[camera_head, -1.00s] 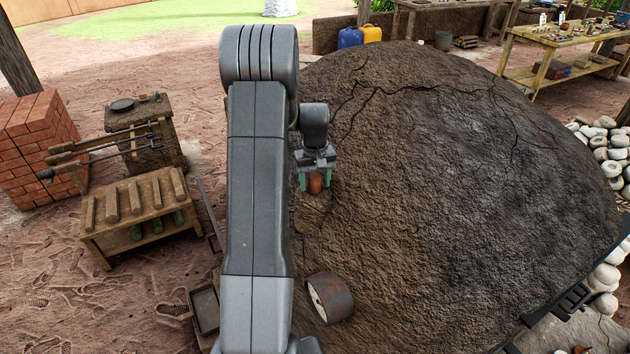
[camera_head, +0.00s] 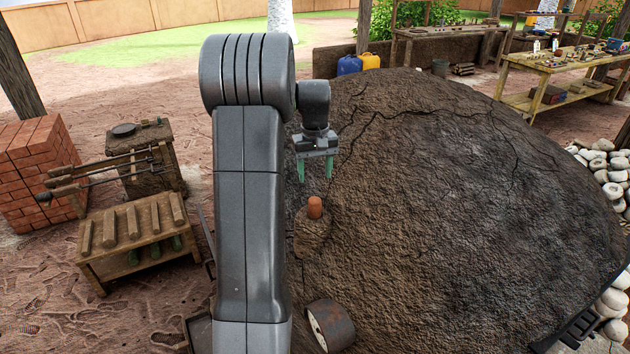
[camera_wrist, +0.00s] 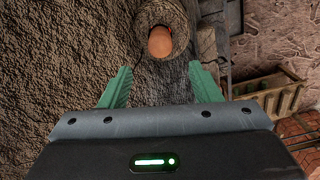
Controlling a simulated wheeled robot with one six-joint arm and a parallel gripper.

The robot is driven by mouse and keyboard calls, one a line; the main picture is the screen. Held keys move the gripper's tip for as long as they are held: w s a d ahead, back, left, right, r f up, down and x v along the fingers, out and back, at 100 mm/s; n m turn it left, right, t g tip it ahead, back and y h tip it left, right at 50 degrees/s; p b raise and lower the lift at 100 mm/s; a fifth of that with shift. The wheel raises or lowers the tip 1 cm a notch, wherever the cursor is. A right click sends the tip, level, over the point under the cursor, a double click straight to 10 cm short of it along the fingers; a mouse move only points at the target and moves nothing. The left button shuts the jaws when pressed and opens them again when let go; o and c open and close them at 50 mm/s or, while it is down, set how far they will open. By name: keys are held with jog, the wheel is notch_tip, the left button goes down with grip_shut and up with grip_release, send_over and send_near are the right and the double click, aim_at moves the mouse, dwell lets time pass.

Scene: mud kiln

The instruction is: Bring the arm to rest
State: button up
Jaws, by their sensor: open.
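My gripper (camera_head: 315,170) is open and empty, its green fingers pointing down above the side of the mud dome. It also shows in the wrist view (camera_wrist: 160,88), with a clear gap between the fingers. Below it, a reddish clay plug (camera_head: 314,207) stands in the top of a short mud stub (camera_head: 312,235) on the dome. In the wrist view the plug (camera_wrist: 160,42) lies beyond the fingertips, apart from them. My arm is raised in front of the head camera and hides part of the dome's left side.
The large cracked mud kiln dome (camera_head: 440,190) fills the right. A round drum-like piece (camera_head: 330,325) sits at its lower left. A wooden bench (camera_head: 135,235), a stand (camera_head: 145,155) and stacked bricks (camera_head: 35,160) are at left. A work table (camera_head: 560,65) stands at the back right.

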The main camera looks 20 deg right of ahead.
aim_at(315, 200)
dwell(0.3)
notch_tip(315, 200, down, 13)
jog(key=shift+r+p, duration=0.2)
jog(key=shift+p, duration=0.55)
jog(key=shift+r+b, duration=0.3)
jog(key=shift+r, duration=1.8)
